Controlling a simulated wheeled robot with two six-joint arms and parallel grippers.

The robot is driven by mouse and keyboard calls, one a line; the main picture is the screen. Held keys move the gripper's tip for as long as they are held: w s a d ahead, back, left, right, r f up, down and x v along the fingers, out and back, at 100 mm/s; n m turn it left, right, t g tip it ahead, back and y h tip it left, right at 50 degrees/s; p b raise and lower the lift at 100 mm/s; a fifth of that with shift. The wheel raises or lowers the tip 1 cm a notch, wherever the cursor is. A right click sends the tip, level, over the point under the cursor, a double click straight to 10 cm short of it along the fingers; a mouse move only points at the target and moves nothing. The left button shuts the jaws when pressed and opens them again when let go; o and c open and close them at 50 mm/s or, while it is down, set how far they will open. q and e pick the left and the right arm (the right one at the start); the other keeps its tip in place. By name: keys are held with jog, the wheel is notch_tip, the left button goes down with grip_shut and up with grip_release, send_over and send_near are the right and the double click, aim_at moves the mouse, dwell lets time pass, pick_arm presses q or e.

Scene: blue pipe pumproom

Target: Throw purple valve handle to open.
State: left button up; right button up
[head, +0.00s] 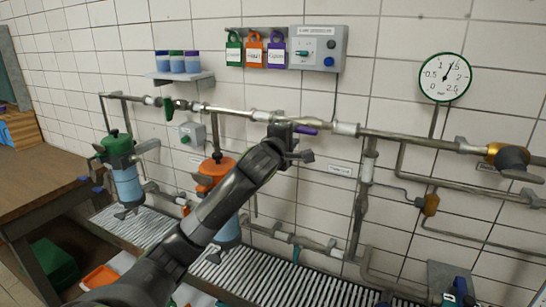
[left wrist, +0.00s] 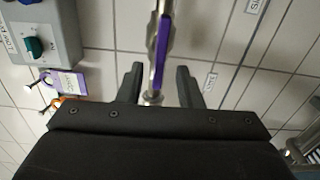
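The purple valve handle (head: 306,130) shows as a short purple bar on the horizontal wall pipe (head: 400,137), just beyond my left gripper (head: 298,146). The gripper partly hides the valve. In the left wrist view, the purple handle (left wrist: 162,40) is a narrow strip running along the pipe, about parallel to it. My left gripper (left wrist: 160,82) is open there, its two dark fingers apart on either side of the pipe line. The fingers appear clear of the handle, and nothing is seen clamped. My right gripper is not in view.
A grey control box (head: 318,48) and purple, orange and green lockout tags (head: 254,50) hang above. A gauge (head: 445,77) is at the upper right. A green valve handle (head: 168,105) is to the left. An orange-topped vessel (head: 216,168) stands behind my arm.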

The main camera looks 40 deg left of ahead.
pick_arm(q)
jog(key=b+v, duration=0.3)
jog(key=v, duration=1)
jog(key=shift+s+d+b, duration=0.15)
jog(key=shift+s+b, duration=0.1)
jog(key=shift+b, duration=0.05)
